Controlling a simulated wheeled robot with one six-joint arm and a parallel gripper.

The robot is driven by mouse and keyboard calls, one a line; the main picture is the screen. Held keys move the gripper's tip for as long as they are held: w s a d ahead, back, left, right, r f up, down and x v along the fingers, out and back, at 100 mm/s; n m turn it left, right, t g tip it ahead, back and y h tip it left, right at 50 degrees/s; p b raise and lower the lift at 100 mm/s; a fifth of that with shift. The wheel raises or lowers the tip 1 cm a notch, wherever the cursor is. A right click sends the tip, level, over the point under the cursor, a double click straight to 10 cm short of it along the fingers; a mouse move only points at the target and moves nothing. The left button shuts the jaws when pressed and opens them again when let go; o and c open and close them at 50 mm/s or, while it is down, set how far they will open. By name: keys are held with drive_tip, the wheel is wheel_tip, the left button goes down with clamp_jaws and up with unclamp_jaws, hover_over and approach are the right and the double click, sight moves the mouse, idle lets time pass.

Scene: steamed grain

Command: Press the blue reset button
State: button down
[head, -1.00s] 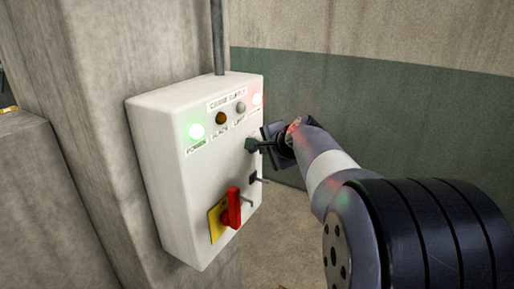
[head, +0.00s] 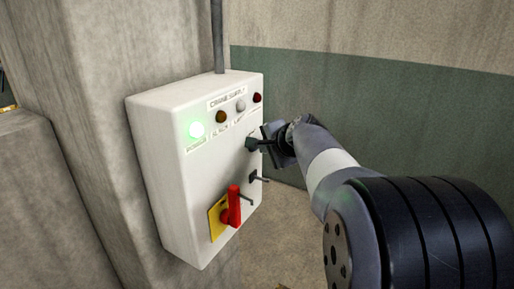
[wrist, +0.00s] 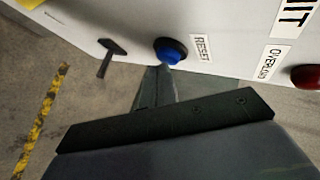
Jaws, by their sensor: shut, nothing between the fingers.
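The blue reset button (wrist: 171,51) shows in the wrist view on the white control box (wrist: 235,22), beside a label reading RESET (wrist: 201,48). My gripper (wrist: 166,68) is shut and empty, with its fingertips at the button's lower edge; they appear to touch it. In the head view my gripper (head: 254,144) is against the right part of the box's front face (head: 170,125) and hides the button. The green lamp (head: 196,130) is lit. The red lamp (head: 257,97) at the right end of the row is dark.
A red rotary handle on a yellow plate (head: 217,219) sits low on the box. A dark lever (head: 255,179) sticks out below my gripper. A grey conduit (head: 217,38) rises from the box top. A concrete pillar stands to the left and a green-banded wall behind.

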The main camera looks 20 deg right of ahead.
drive_tip(key=shift+s+d, duration=0.35)
drive_tip(key=shift+s, duration=0.1)
drive_tip(key=s+d+b, duration=0.1)
drive_tip(key=s, duration=0.1)
drive_tip(key=s+d+b, duration=0.1)
drive_tip(key=s+d, duration=0.1)
drive_tip(key=shift+b, duration=0.35)
idle(0.6)
drive_tip(key=s+d+b, duration=0.1)
drive_tip(key=s+d, duration=0.1)
drive_tip(key=s, duration=0.1)
drive_tip(key=shift+d, duration=0.2)
idle(0.4)
idle(0.4)
